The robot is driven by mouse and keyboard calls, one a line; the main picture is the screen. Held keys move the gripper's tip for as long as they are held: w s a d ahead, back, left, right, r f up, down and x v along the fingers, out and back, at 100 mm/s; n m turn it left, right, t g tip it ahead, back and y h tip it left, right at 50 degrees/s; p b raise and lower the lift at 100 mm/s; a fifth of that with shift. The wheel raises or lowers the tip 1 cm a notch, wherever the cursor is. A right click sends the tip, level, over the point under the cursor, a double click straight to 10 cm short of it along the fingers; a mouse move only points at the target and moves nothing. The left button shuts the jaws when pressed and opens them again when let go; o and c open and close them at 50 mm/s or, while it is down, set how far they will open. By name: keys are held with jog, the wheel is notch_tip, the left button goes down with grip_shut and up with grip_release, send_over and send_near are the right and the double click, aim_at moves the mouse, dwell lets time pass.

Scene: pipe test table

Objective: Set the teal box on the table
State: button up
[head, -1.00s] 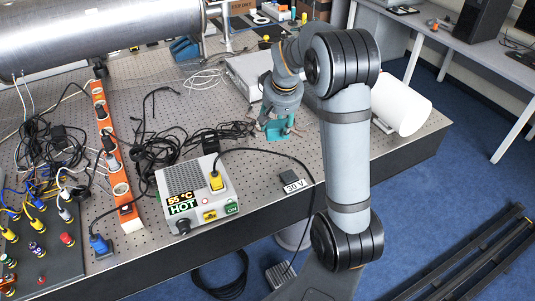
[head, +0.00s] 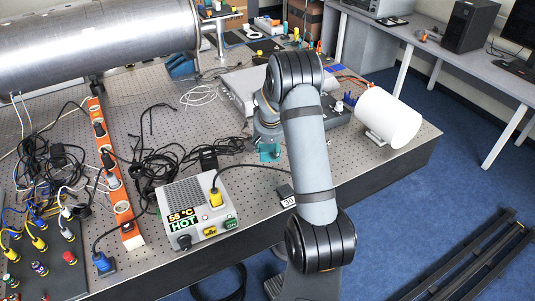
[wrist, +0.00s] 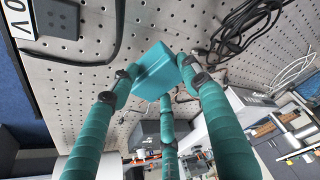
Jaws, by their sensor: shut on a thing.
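The teal box (wrist: 155,72) is in the wrist view, between the dark tips of my teal fingers. My gripper (wrist: 160,86) is shut on it. Behind the box is the perforated grey tabletop (wrist: 75,95). I cannot tell whether the box touches the table or hangs just above it. In the head view a small teal patch (head: 269,152) shows low beside my arm, over the table (head: 330,158); my arm hides most of the gripper, and box and fingers are hard to tell apart there.
A grey heater box marked HOT (head: 197,208) and tangled black cables (head: 160,160) lie left of my gripper. A small black box with a label (head: 286,193) is near the front edge. Bare tabletop shows between arm and cylinder.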

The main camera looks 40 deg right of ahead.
aim_at(268, 154)
jog(key=shift+w+a+f, duration=0.15)
jog(key=shift+f, duration=0.05)
jog(key=shift+f+p, duration=0.3)
jog(key=shift+f, duration=1.65)
jog(key=shift+f, duration=0.1)
jog(key=o, duration=1.6)
jog(key=b+v, duration=0.1)
jog(key=v, duration=1.1)
jog(key=shift+b, duration=0.3)
